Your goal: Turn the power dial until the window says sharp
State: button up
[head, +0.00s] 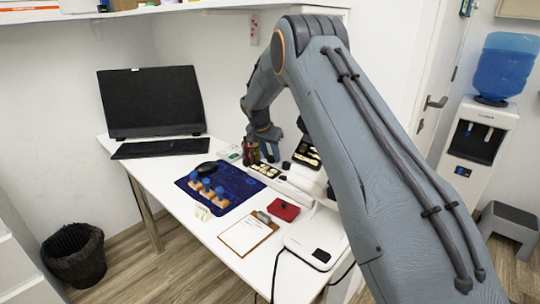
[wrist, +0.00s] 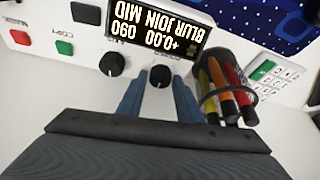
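In the wrist view a white instrument carries a black window (wrist: 155,25) with upside-down yellow text: it reads BLUR JOIN MID, with +0.00 and 090 on another line. Below the window are two black dials, a left dial (wrist: 112,64) and a right dial (wrist: 160,76). In the head view my gripper (head: 270,149) is over the back of the table; the dials are not discernible there.
A cup of coloured pens (wrist: 225,90) stands close to the right finger. A white keypad (wrist: 275,82) lies beyond it. Red (wrist: 20,37) and green (wrist: 64,47) buttons are at left. In the head view, a blue mat (head: 238,183) and clipboard (head: 247,234) lie on the table.

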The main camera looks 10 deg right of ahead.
jog(key=c, duration=0.6)
jog(key=shift+s+d+n+t+y, duration=0.15)
jog(key=shift+n+t+y, duration=0.25)
jog(key=shift+n, duration=1)
jog(key=shift+n+y, duration=0.5)
jog(key=shift+n, duration=0.9)
jog(key=o, duration=1)
jog(key=shift+o, duration=0.2)
jog(key=b+v, duration=0.1)
jog(key=v, duration=0.6)
jog(key=shift+s+r, duration=0.25)
jog(key=shift+r, duration=0.1)
